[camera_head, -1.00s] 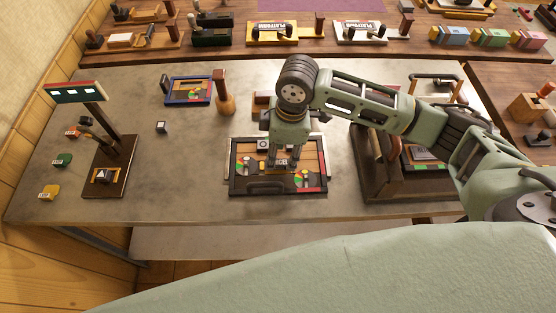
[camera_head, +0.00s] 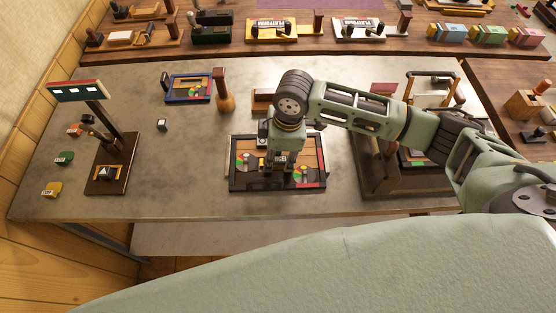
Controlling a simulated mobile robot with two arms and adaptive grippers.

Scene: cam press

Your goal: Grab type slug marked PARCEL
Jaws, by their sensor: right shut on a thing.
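A black-framed tray (camera_head: 322,178) lies at the front middle of the grey table. It has tan compartments with small dark, red, green and yellow pieces. My right gripper (camera_head: 279,168) reaches down over the middle of the tray from above. Its fingers are shut on a small piece, apparently a type slug, which the fingers mostly hide. I cannot read any PARCEL marking at this size. My left gripper is not in view.
A stand with a green-topped sign (camera_head: 77,90) is at the left, near several coloured tags. A blue-framed tray (camera_head: 188,87) and a wooden post (camera_head: 223,95) stand behind. A brown press-like fixture (camera_head: 378,170) is right of the tray. The table's left middle is mostly clear.

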